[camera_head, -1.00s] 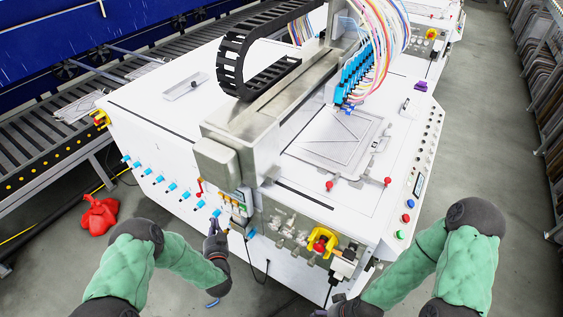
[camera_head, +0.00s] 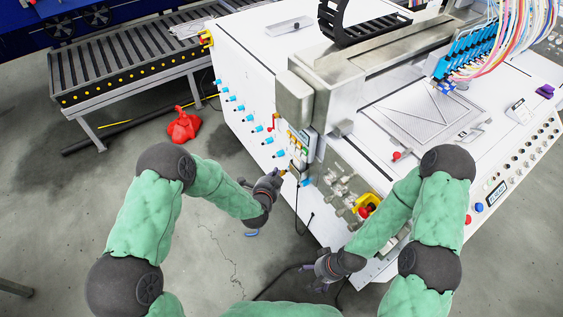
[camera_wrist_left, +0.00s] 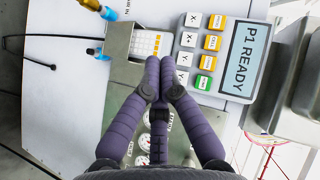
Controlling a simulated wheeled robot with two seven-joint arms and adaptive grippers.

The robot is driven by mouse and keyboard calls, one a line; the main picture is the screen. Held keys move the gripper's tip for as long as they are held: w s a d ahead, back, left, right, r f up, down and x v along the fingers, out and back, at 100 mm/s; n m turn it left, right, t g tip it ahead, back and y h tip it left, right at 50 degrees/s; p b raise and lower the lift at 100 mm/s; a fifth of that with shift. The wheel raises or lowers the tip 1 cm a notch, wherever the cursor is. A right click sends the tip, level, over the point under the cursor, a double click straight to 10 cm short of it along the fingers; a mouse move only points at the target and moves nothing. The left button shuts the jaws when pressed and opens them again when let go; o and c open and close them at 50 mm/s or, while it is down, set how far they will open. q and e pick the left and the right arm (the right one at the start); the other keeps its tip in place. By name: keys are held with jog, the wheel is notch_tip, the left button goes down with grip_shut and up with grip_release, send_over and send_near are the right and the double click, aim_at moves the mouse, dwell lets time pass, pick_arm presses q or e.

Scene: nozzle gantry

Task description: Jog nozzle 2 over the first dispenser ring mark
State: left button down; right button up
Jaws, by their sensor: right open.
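The gantry's row of blue nozzles (camera_head: 470,55) hangs over the machine's white top in the head view; I cannot tell which is nozzle 2. Below it lies a grey plate (camera_head: 424,117) with thin lines; I cannot make out a ring mark. My left gripper (camera_head: 281,173) is at the panel on the machine's near side. In the left wrist view its fingers (camera_wrist_left: 153,66) are together and empty, in front of a small orange-and-white grid (camera_wrist_left: 146,44). Beside it is a keypad (camera_wrist_left: 204,50) and a display (camera_wrist_left: 243,58) reading "P1 READY". My right gripper (camera_head: 312,270) is open, low beside the machine.
Blue fittings (camera_head: 250,117) line the machine's left side. A roller conveyor (camera_head: 120,70) and a red object (camera_head: 183,125) stand at the left. The floor there is mostly clear.

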aim_at(304, 158)
pick_arm(q)
jog(key=shift+s, duration=0.1)
jog(key=shift+d, duration=0.1)
dwell(0.3)
jog(key=w+d, duration=0.5)
jog(key=d, duration=0.2)
jog(key=shift+w+b, duration=0.15)
jog(key=shift+b, duration=0.3)
dwell(1.3)
jog(key=shift+w+d, duration=0.25)
jog(key=shift+w+d+r, duration=0.1)
jog(key=shift+w+d, duration=0.25)
jog(key=shift+d, duration=0.1)
dwell(3.4)
jog(key=shift+s+a, duration=0.1)
jog(key=shift+a, duration=0.05)
jog(key=shift+s+a, duration=0.5)
jog(key=shift+a, duration=0.1)
